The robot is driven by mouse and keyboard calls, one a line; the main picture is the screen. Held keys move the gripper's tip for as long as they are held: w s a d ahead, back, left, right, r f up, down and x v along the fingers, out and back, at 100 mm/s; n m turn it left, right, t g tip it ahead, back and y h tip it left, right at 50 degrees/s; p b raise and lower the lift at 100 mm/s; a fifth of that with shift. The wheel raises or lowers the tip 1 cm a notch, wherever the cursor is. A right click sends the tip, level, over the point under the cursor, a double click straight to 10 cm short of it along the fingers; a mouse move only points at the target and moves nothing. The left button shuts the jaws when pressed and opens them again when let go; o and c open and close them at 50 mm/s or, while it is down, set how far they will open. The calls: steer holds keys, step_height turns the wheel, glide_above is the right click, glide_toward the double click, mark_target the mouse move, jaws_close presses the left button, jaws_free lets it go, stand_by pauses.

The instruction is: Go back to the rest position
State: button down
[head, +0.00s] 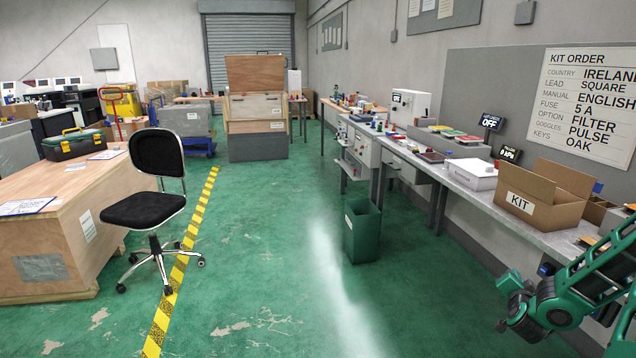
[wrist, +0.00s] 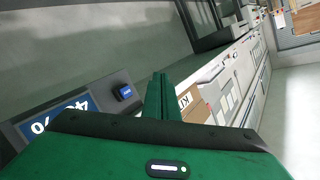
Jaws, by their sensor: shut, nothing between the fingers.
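My gripper (wrist: 162,82) shows in the wrist view with its two green fingers together, shut and empty. In the head view my green and black arm (head: 590,275) is folded at the lower right, in front of the bench's near end. Nothing is in contact with the fingers. The open cardboard KIT box (head: 540,195) stands on the bench beyond the arm; part of it also shows in the wrist view (wrist: 193,103), beside the fingertips in the picture but apart from them.
The long bench (head: 445,178) runs along the right wall. A green bin (head: 362,232) stands on the floor before it. An office chair (head: 150,205) and a wooden crate table (head: 95,215) are at left. The green floor (head: 270,270) between is clear.

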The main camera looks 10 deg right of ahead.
steer(key=s+a+r+n+g+y, duration=0.35)
steer(key=a+n, duration=0.25)
steer(key=a, duration=0.3)
steer(key=s+a+r+g+y, duration=0.2)
steer(key=s+a, duration=0.4)
steer(key=s, duration=0.4)
steer(key=s+a+r+n+g+y, duration=0.1)
steer(key=s+a+r+g, duration=0.3)
steer(key=s, duration=0.7)
steer(key=s+a+r+g+y, duration=0.2)
steer(key=s+a+r, duration=0.4)
steer(key=s, duration=0.5)
steer(key=shift+s+a+g+y, duration=0.25)
steer(key=shift+a+g+y, duration=0.15)
steer(key=shift+a, duration=0.5)
steer(key=shift+r, duration=0.1)
steer(key=shift+w+f, duration=0.25)
steer(key=shift+w, duration=0.4)
